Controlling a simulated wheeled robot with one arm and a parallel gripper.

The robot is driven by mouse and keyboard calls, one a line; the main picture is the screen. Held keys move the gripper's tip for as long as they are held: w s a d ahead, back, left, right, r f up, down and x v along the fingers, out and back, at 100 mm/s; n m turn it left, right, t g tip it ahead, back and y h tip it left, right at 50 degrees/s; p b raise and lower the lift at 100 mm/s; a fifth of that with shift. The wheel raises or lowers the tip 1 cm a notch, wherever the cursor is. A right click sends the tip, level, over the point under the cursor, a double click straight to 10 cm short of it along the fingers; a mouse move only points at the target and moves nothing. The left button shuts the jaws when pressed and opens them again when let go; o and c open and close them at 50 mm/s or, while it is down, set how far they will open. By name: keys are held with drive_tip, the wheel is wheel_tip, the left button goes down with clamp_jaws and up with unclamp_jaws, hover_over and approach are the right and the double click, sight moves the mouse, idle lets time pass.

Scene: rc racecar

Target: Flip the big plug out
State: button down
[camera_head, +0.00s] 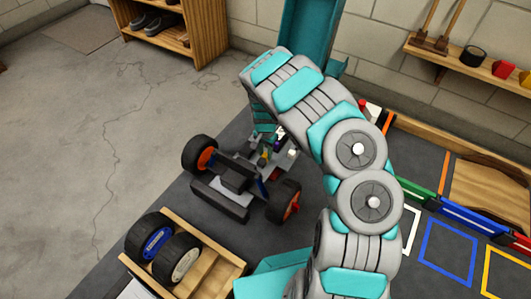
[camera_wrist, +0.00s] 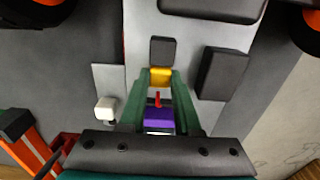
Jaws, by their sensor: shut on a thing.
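In the wrist view, the green fingers of my gripper (camera_wrist: 161,80) point into the chassis of an RC car (camera_wrist: 150,45). Their tips close on both sides of a small yellow block (camera_wrist: 160,77), which looks like the plug. A dark grey block (camera_wrist: 162,50) sits right beyond it. A purple block (camera_wrist: 159,118) with a thin red lever lies between the fingers, nearer the palm. In the head view the car (camera_head: 232,178) stands on the dark worktop, and my arm partly hides it. I cannot tell whether the yellow block is still seated.
A larger dark block (camera_wrist: 222,73) and a white block (camera_wrist: 106,108) flank my fingers. In the head view a wooden tray (camera_head: 215,262) with spare wheels stands at front left. Coloured outlined squares (camera_head: 447,250) lie at right. A shelf (camera_head: 475,65) hangs on the wall.

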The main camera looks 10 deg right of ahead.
drive_tip(key=shift+w, duration=0.1)
idle(0.7)
drive_tip(key=shift+w+d+f+b, duration=0.15)
drive_tip(key=shift+w+d+b, duration=0.25)
drive_tip(key=shift+w+d, duration=0.4)
drive_tip(key=shift+d, duration=0.05)
drive_tip(key=c, duration=0.6)
unclamp_jaws()
drive_tip(key=shift+r, duration=0.2)
wheel_tip(320, 180, up, 8)
drive_tip(key=p, duration=0.1)
drive_tip(key=shift+f, duration=0.2)
